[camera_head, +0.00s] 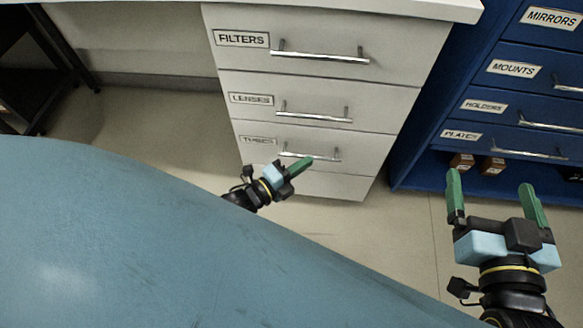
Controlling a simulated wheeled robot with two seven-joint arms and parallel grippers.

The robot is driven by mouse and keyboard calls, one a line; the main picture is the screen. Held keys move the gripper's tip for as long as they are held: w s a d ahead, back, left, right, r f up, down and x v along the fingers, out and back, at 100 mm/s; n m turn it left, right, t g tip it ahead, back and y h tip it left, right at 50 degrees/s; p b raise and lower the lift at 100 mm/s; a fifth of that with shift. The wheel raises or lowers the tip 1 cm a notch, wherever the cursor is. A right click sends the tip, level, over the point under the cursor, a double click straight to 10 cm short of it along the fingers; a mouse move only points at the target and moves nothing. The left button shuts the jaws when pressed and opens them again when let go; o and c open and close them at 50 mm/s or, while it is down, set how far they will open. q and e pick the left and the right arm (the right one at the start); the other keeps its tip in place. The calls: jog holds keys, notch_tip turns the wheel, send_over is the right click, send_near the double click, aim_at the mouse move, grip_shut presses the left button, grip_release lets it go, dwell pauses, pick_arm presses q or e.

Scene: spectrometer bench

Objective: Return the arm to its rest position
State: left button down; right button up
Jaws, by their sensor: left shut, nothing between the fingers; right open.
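My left gripper (303,166) is shut and empty. It shows in the middle of the head view, in front of the lower part of the white drawer unit, near the TUBES drawer handle (312,155) in the picture. I cannot tell whether it touches the unit. My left arm is mostly hidden behind a large blue surface. My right gripper (491,190) is open and empty at the lower right, with its green fingers pointing up the picture, in front of the floor and the blue cabinet's foot.
The white drawer unit (393,95) has FILTERS, LENSES and TUBES drawers, all closed. A blue cabinet (478,78) with labelled drawers stands to the right, small brown boxes (492,165) in its low opening. A dark rack (62,55) stands far left. Floor (150,125) between is clear.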

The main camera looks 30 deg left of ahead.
pick_arm(q)
jog(key=shift+p+v, duration=0.4)
jog(key=shift+v, duration=1.4)
pick_arm(e)
jog(key=shift+s+d+f+g+h, duration=0.2)
jog(key=shift+f+g, duration=0.3)
jog(key=shift+f, duration=0.25)
jog(key=shift+s+d+f+g+h, duration=0.25)
jog(key=shift+f+g, duration=0.25)
jog(key=shift+f, duration=0.2)
jog(key=shift+s+d+f+g+h, duration=0.2)
jog(key=shift+f+g, duration=0.3)
jog(key=shift+f, duration=0.25)
